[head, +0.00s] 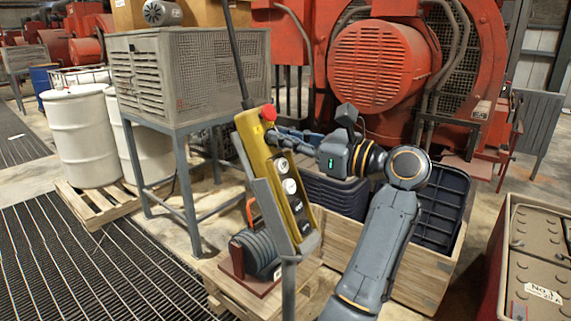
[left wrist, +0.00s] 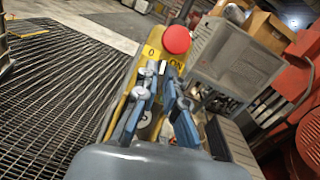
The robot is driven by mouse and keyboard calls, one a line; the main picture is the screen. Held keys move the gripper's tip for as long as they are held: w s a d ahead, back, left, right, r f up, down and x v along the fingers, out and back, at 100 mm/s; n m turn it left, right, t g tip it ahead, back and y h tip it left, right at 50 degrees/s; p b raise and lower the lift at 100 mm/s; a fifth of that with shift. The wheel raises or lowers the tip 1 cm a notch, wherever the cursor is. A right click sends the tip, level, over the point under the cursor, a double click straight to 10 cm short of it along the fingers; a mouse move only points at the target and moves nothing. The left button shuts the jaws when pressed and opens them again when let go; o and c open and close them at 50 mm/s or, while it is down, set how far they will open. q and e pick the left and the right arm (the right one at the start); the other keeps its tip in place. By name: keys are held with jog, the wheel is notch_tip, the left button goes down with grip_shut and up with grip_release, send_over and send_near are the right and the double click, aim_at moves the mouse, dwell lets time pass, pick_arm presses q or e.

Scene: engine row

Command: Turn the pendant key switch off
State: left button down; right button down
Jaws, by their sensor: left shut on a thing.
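A yellow pendant (head: 262,155) with a red mushroom button (head: 268,112) and several round buttons down its front hangs tilted in the head view. In the left wrist view the red button (left wrist: 176,39) stands above a yellow face marked "0" at left and "ON" at right. My left gripper (head: 275,134) reaches the pendant from the right, just below the red button. In the left wrist view its fingertips (left wrist: 162,69) are closed together at the labels, on the key switch. My right gripper is not in view.
A grey louvred cabinet on legs (head: 172,85) stands behind left, with white drums (head: 80,135) on a pallet beyond it. A wooden crate with dark bins (head: 430,275) and a red machine (head: 380,65) stand behind my arm. Floor grating (head: 90,265) lies open at left.

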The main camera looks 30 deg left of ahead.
pick_arm(q)
jog(key=n+g+b, duration=0.1)
jog(key=n+b, duration=0.1)
jog(key=n, duration=0.1)
jog(key=shift+w+f+g, duration=0.1)
jog(key=shift+f+g, duration=0.05)
jog(key=shift+g, duration=0.25)
jog(key=shift+r+n+g+h+b, duration=0.2)
jog(key=shift+n+g+h+b, duration=0.25)
jog(key=shift+n+b, duration=0.65)
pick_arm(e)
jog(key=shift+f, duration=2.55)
pick_arm(q)
jog(key=shift+n, duration=0.3)
jog(key=c, duration=1.4)
grip_release()
jog(key=shift+a, duration=0.1)
jog(key=shift+c, duration=0.2)
jog(key=shift+p, duration=0.35)
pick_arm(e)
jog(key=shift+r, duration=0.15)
